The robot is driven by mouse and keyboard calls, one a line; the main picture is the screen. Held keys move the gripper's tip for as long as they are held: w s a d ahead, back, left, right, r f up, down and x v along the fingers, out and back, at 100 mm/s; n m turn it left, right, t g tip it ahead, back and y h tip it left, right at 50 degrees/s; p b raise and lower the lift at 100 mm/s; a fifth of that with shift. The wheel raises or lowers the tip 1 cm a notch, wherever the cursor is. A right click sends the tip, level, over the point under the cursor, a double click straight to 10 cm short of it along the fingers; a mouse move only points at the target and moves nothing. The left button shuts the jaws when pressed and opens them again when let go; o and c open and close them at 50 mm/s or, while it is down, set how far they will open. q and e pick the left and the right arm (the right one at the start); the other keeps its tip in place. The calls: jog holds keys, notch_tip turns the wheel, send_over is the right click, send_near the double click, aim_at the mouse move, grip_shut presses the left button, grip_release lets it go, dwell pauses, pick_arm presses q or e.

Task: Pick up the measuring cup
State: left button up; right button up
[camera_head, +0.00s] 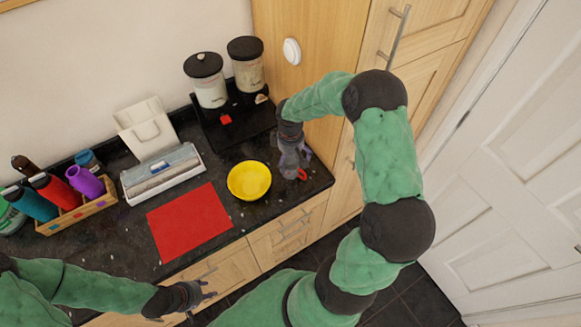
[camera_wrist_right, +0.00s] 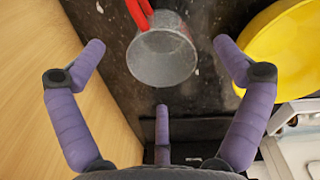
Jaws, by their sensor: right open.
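The measuring cup (camera_wrist_right: 162,55) is a grey, see-through cup with a red handle, on the dark counter in the right wrist view. In the head view only a bit of its red handle (camera_head: 302,175) shows beside my right gripper, which hides most of it. My right gripper (camera_head: 294,164) is open over the counter's right end. In the wrist view its fingers (camera_wrist_right: 161,72) are spread around the cup's near side, with gaps between them and the cup. My left gripper (camera_head: 200,295) is in front of the counter, away from the cup; its finger opening is unclear.
A yellow bowl (camera_head: 249,180) stands close to the left of my right gripper. A red mat (camera_head: 190,222) lies further left. Two dispensers (camera_head: 207,82) stand behind on a black base. A tall wooden cabinet (camera_head: 310,50) rises close on the right.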

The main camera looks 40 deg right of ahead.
aim_at(291, 167)
jog(key=shift+w+d+f, duration=0.1)
jog(key=shift+w+f, duration=0.05)
jog(key=shift+f, duration=3)
jog(key=c, duration=1.3)
